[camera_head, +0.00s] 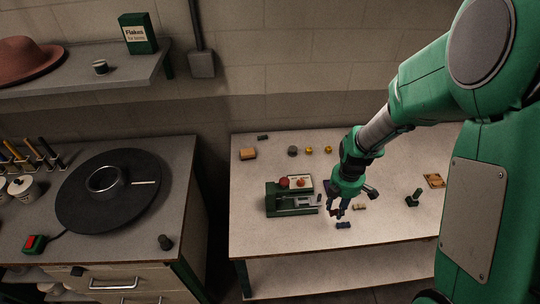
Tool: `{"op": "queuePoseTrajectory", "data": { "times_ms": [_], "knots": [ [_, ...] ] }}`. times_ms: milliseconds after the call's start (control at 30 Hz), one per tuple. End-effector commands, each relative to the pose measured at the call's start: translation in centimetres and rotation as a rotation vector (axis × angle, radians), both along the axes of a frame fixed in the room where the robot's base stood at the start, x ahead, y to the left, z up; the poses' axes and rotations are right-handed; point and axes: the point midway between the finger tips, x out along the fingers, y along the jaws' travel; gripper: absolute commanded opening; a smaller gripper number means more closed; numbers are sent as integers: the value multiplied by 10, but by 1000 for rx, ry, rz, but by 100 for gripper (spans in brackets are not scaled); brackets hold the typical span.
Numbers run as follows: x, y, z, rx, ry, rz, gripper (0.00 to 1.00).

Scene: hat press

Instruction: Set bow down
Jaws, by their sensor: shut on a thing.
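My gripper (337,208) points down over the right-hand worktable (400,232), just right of the small green press (284,208). It is shut on a small dark reddish piece, which looks like the bow (337,213); the fingers hide part of it. I cannot tell whether the piece touches the tabletop. A dark blue bow-like piece (343,225) lies just in front of the gripper. A tan one (360,206) lies to its right.
Behind the press sit a tan block (248,154), a grey cylinder (292,151) and small yellow pieces (309,149). A green item (413,199) and an orange-tan plate (434,180) are to the right. The table's front is mostly clear. A black turntable (75,205) stands left, across a gap.

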Motion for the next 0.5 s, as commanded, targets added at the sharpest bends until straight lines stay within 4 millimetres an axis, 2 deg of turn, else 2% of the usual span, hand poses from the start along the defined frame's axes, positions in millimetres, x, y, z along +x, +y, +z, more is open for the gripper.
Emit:
{"op": "queuePoseTrajectory", "data": {
  "times_ms": [100,500],
  "knots": [
    [27,10,4,0,2,29,18],
    [109,50,7,0,3,120,18]
  ]
}}
